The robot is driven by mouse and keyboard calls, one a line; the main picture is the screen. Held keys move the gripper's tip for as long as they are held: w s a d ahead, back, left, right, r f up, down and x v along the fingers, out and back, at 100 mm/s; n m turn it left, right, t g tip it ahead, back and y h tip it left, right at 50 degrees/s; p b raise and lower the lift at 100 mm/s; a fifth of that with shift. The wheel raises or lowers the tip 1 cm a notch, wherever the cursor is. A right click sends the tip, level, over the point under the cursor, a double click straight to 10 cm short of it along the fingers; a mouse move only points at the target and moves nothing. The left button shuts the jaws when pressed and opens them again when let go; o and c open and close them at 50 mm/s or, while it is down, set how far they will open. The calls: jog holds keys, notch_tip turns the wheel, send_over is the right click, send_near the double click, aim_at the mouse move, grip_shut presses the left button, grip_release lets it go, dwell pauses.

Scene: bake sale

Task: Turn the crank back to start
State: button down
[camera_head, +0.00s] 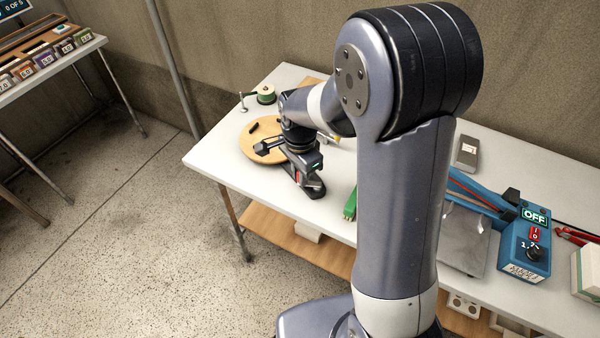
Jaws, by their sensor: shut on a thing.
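A round wooden disc (247,135) lies on the left part of the white table, with dark fittings on its top. My gripper (304,176) reaches down over the right side of the disc and is shut at the crank. The jaws and most of the crank are small and partly covered by my wrist, so the exact grip and the crank's angle are hard to tell.
A green spool (266,94) stands behind the disc. A green object (350,205) lies right of my gripper. A blue machine (522,243) reading OFF, red-handled tools (572,236) and a grey device (467,152) are at right. My arm hides the table's middle. Floor is clear at left.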

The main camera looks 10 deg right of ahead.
jog(key=c, duration=1.4)
grip_release()
jog(key=shift+o, duration=0.2)
notch_tip(320, 180, up, 11)
jog(key=shift+f, duration=0.15)
notch_tip(320, 180, down, 11)
jog(key=shift+r, duration=0.1)
